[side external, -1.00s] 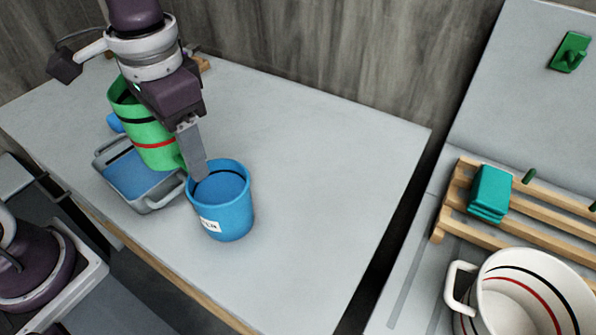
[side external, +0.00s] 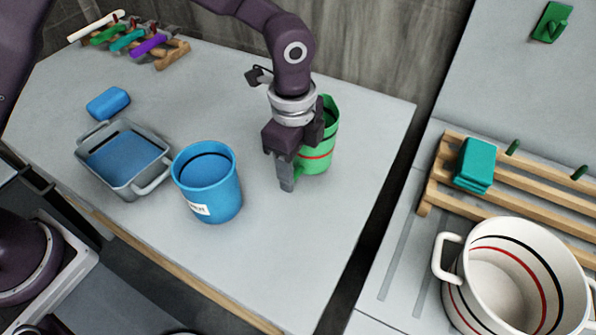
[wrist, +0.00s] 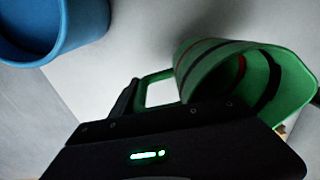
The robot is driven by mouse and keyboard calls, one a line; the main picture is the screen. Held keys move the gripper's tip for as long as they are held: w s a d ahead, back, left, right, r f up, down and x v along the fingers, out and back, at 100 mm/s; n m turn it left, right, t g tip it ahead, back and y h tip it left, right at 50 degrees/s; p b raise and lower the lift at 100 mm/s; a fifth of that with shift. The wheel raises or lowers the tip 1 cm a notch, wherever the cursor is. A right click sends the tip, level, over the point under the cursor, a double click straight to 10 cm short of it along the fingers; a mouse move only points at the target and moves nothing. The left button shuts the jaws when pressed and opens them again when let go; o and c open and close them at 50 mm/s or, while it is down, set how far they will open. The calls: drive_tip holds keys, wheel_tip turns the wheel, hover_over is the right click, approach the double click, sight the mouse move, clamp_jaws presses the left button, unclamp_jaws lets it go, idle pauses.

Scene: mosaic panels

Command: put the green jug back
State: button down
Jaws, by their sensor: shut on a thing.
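The green jug (side external: 319,157) has a black band and a red band. It is on the right part of the grey table, behind my gripper (side external: 287,178) in the side view. My gripper is shut on the jug's handle, and its fingers hide part of the jug in the side view. In the wrist view the jug (wrist: 205,68) shows at the upper right with its mouth facing right, and its handle (wrist: 150,90) runs down to my gripper. The jug looks upright; whether its base touches the table I cannot tell.
A blue bucket (side external: 208,190) with a white label stands left of my gripper. Farther left are a grey basin (side external: 158,155) of blue liquid and a blue block (side external: 108,103).

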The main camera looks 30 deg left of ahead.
sight(296, 173)
drive_tip(key=shift+f, duration=1.35)
drive_tip(key=shift+f, duration=0.1)
drive_tip(key=c, duration=0.5)
unclamp_jaws()
